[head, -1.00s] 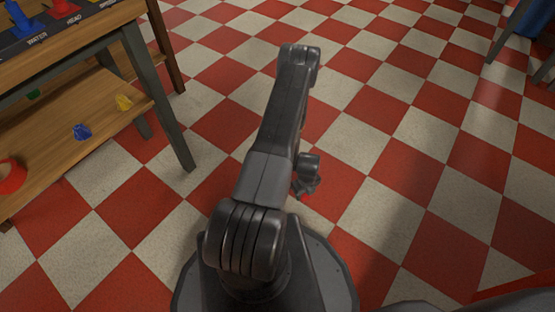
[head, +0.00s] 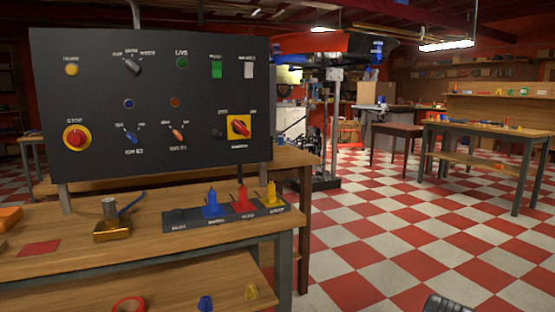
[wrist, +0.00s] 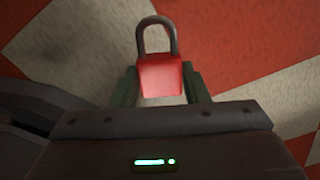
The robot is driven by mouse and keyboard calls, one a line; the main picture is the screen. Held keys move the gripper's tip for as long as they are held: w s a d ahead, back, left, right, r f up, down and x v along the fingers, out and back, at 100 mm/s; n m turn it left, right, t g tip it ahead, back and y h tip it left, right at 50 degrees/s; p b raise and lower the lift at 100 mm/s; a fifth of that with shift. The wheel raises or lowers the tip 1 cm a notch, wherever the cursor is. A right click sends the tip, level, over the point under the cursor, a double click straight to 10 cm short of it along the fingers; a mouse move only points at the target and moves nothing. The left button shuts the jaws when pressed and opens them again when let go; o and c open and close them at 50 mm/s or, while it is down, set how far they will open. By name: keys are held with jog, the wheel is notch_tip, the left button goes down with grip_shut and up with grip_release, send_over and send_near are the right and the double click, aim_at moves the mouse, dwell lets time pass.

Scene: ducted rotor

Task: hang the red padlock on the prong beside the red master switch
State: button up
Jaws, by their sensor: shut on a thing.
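My gripper (wrist: 161,98) is shut on the red padlock (wrist: 160,76) in the wrist view. The padlock's red body sits between the fingers and its grey shackle points away from the gripper. The floor lies behind it. In the head view the red master switch (head: 239,127), on a yellow plate, is at the lower right of the dark panel (head: 210,85). A small dark prong (head: 217,134) seems to show just left of the yellow plate, but it is hard to make out.
A wooden bench (head: 150,240) stands in front of the panel. It bears a brass block (head: 112,231) with a grey cylinder and a dark labelled strip (head: 222,222) with blue, red and yellow pieces. The checkered floor (head: 420,235) to the right is open.

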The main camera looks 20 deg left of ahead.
jog(key=w+a+r+n, duration=0.4)
jog(key=w+r+n, duration=0.5)
jog(key=w+r, duration=0.15)
jog(key=w+a+r+n, duration=0.4)
jog(key=a+r+n, duration=0.3)
jog(key=r, duration=0.4)
jog(key=w+a+r+n, duration=0.4)
jog(key=a+r+n, duration=0.2)
jog(key=r+n, duration=0.4)
jog(key=s+a+r+n, duration=0.1)
jog(key=a+r+n, duration=0.55)
jog(key=r, duration=0.45)
notch_tip(320, 180, up, 21)
jog(key=s+p, duration=0.2)
jog(key=p, duration=3)
jog(key=shift+s, duration=0.4)
